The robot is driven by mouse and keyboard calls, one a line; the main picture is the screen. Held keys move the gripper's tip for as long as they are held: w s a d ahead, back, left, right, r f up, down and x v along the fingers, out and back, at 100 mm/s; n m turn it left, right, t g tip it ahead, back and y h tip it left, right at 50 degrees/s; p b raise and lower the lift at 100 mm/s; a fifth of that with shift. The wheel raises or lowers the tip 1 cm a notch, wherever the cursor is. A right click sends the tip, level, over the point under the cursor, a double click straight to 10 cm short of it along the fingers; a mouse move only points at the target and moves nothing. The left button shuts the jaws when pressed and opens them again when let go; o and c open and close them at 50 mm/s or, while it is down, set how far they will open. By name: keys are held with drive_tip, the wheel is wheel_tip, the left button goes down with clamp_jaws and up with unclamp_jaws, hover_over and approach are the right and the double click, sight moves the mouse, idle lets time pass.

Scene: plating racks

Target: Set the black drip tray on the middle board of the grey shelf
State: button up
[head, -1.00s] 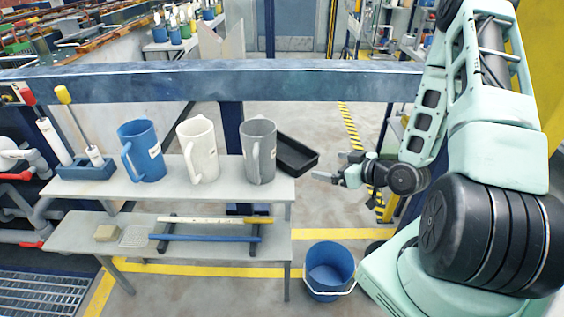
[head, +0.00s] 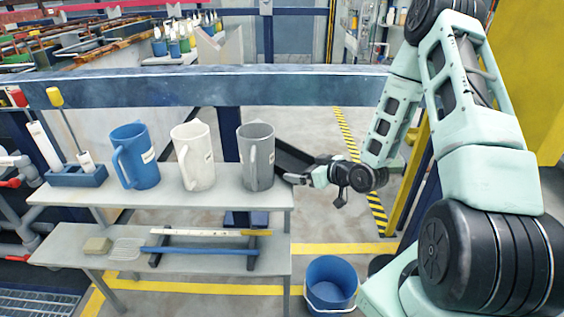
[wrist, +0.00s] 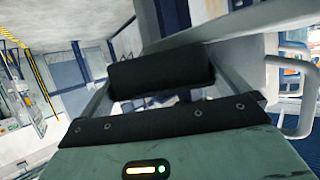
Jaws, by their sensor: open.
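The black drip tray (head: 291,155) shows in the head view just right of the grey jug, partly hidden by the jug and my gripper. What it rests on is hidden. My gripper (head: 306,170) is open in front of the tray's right part, at the right end of the upper board. In the wrist view a black block (wrist: 160,75), probably the tray's end, shows between the fingers; contact cannot be told. The grey shelf (head: 60,192) shows an upper board and a lower board (head: 200,258).
A blue jug (head: 138,160), white jug (head: 196,165) and grey jug (head: 257,170) stand on the upper board. A blue bucket (head: 330,285) stands on the floor. A blue beam (head: 200,88) crosses behind.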

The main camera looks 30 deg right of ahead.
drive_tip(key=shift+x, duration=1.1)
drive_tip(key=c, duration=0.8)
drive_tip(key=shift+r, duration=0.15)
